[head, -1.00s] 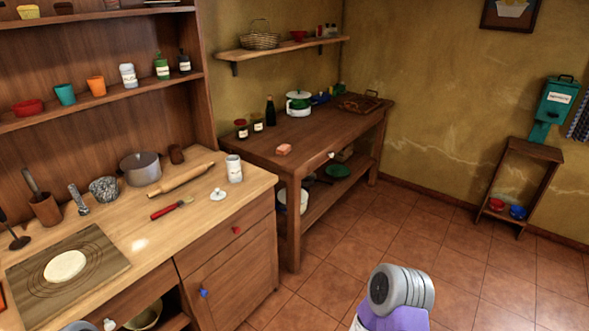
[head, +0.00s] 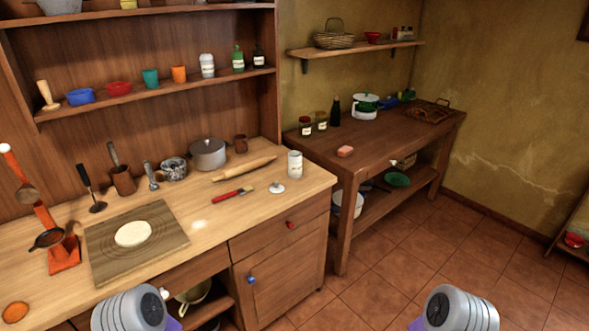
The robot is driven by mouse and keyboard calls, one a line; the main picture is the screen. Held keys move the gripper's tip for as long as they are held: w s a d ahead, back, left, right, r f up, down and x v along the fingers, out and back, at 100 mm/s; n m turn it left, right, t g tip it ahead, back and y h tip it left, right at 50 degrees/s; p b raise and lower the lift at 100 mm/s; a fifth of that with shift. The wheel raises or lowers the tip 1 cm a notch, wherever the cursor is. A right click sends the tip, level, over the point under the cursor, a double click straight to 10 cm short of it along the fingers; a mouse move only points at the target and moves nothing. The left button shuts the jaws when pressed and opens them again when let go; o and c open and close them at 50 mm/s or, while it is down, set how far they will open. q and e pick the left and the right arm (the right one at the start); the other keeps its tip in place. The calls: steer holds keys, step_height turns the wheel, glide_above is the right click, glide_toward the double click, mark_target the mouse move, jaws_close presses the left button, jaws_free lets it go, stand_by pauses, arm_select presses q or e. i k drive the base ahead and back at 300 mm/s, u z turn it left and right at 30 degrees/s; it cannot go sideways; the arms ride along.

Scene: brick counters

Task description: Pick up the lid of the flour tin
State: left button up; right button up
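A small white lid with a knob (head: 277,187) lies on the light wood counter (head: 215,218), near its right end. A white tin with a label (head: 295,164), which looks like the flour tin, stands upright just behind and to the right of the lid, apart from it. The label is too small to read. Only rounded grey parts of my two arms show at the bottom edge, one on the left and one on the right. Neither gripper's fingers are in view.
A red-handled tool (head: 232,195) lies left of the lid, with a rolling pin (head: 244,169) behind. A grey pot (head: 208,154) stands farther back. A board with dough (head: 180,238) lies left. A darker wooden table (head: 382,152) stands right, with open tiled floor before it.

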mark_target(276, 189)
steer(key=z, duration=0.85)
steer(key=i, duration=1.75)
steer(key=u, duration=0.65)
